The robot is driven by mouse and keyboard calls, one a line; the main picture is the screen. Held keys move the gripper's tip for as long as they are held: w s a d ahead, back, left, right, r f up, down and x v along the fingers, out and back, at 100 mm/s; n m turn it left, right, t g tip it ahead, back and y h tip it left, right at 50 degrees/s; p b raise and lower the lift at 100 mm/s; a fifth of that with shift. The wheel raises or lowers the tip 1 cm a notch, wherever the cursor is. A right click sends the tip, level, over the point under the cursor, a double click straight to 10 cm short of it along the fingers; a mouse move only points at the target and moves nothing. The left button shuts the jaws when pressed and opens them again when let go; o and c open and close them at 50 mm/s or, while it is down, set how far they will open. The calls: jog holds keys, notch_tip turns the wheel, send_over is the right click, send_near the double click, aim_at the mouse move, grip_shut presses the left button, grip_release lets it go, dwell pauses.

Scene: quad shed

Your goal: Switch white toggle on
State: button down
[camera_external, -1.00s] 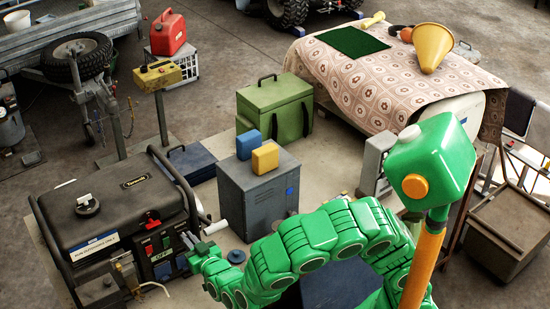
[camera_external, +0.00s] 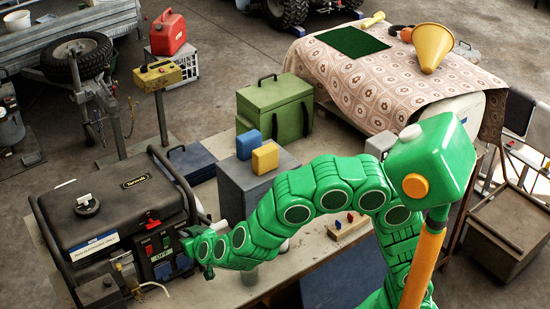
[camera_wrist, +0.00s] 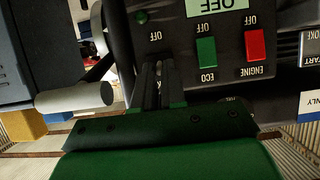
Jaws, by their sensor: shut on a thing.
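The control panel of the black generator (camera_external: 110,215) fills much of the wrist view, upside down, with a green ECO switch (camera_wrist: 206,52) and a red ENGINE switch (camera_wrist: 255,45). My gripper (camera_wrist: 162,72) is at the panel left of the ECO switch, below an OFF label (camera_wrist: 155,36). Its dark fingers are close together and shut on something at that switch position. No white toggle shows; the fingers hide what lies between them. In the external view my gripper (camera_external: 190,240) is at the panel's right side.
A white crank handle (camera_wrist: 75,98) sticks out left of my fingers in the wrist view. A grey cabinet (camera_external: 250,187) with blue and yellow blocks on top stands right of the generator. A board with small red and blue knobs (camera_external: 349,221) lies behind my arm.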

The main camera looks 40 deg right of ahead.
dwell(0.4)
jog(key=c, duration=1.2)
grip_release()
jog(key=shift+v, duration=3.9)
jog(key=shift+w, duration=0.1)
